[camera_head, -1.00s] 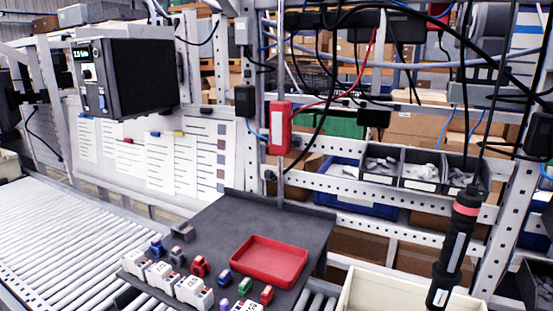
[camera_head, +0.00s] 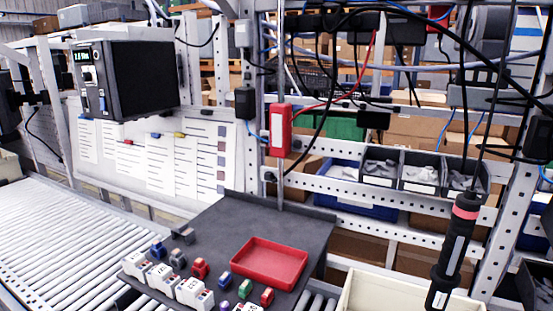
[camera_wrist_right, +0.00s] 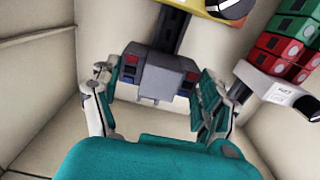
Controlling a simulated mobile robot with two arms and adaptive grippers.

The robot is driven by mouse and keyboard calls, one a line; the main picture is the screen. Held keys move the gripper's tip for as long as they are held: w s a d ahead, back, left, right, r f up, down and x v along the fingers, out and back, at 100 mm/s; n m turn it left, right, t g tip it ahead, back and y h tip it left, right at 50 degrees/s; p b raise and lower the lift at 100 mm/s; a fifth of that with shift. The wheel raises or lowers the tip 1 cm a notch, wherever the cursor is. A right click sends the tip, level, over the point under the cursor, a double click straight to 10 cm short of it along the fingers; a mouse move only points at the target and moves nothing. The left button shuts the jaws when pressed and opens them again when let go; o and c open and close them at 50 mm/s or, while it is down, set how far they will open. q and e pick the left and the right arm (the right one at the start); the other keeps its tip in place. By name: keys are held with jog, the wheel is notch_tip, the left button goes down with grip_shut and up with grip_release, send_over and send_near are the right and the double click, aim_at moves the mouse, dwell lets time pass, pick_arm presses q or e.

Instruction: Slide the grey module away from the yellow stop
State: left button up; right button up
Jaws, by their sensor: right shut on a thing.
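In the right wrist view the grey module (camera_wrist_right: 158,76) sits on a dark rail (camera_wrist_right: 171,30), with small red and blue parts on its sides. The yellow stop (camera_wrist_right: 192,4) is at the top edge of that view, partly cut off, with a stretch of bare rail between it and the module. My right gripper (camera_wrist_right: 154,92) has its fingers on either side of the module and is shut on it. The module's far underside is hidden. My left gripper is not in view, and neither gripper shows in the head view.
Red and green blocks (camera_wrist_right: 284,45) and a white labelled part (camera_wrist_right: 280,92) stand close on the right in the wrist view. Pale walls surround the rail. In the head view, a dark table holds a red tray (camera_head: 269,263) and several small modules; a screwdriver (camera_head: 455,245) hangs at right.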

jog(key=shift+s+a+p, duration=0.2)
jog(key=shift+s+p, duration=0.25)
jog(key=shift+p, duration=0.25)
dwell(0.8)
jog(key=o, duration=1.1)
jog(key=shift+o, duration=0.2)
jog(key=shift+w, duration=0.15)
jog(key=shift+p, duration=0.3)
jog(key=shift+r+p, duration=1)
